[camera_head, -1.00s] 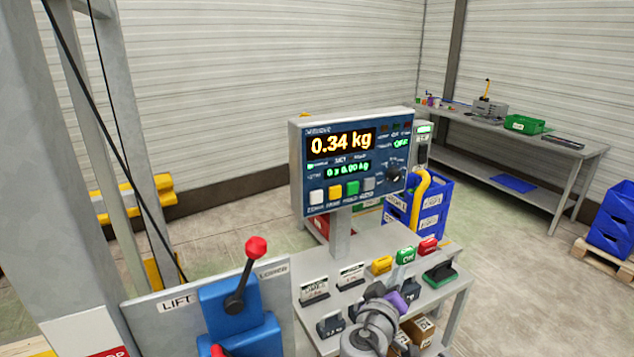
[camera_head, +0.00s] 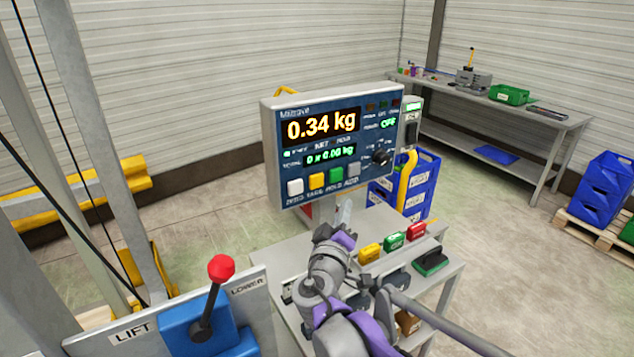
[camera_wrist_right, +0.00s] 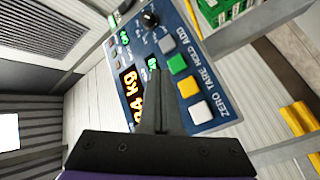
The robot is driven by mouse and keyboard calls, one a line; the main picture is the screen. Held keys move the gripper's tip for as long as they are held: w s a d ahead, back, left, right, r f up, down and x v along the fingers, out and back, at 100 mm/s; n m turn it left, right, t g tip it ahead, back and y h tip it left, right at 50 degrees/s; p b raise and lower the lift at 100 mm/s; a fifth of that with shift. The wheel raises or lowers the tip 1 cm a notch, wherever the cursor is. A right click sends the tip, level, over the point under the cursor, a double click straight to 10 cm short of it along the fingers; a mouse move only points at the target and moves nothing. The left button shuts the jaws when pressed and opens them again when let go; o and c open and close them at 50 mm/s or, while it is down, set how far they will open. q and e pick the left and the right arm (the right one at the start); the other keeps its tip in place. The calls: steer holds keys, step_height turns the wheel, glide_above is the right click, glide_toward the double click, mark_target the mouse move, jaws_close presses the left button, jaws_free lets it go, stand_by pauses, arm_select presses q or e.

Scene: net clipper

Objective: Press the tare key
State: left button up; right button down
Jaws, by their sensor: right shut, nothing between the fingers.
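The scale's display panel (camera_head: 335,145) stands on a post and reads "0.34 kg", with "0 x 0.00 kg" below. The yellow tare key (camera_head: 317,182) is second from the left in the key row, between the white zero key (camera_head: 295,187) and the green hold key (camera_head: 336,176). My right gripper (camera_head: 345,212) is shut and empty, below the key row and apart from it. In the right wrist view its joined fingers (camera_wrist_right: 154,85) point toward the panel, beside the yellow key (camera_wrist_right: 188,87). My left gripper is not in view.
The lift control box (camera_head: 205,325) with its red-knobbed lever stands at the lower left. Yellow, green and red items (camera_head: 394,241) sit on the small table below the panel. Blue crates (camera_head: 418,185) stand behind it. A workbench (camera_head: 530,118) stands at the back right.

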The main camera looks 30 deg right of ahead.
mark_target(321, 189)
steer(key=w, duration=0.3)
steer(key=w+b, duration=0.1)
steer(key=w, duration=0.5)
steer(key=shift+a, duration=0.35)
steer(key=shift+s, duration=0.1)
stand_by(1.6)
steer(key=shift+w, duration=0.5)
steer(key=shift+s, duration=0.1)
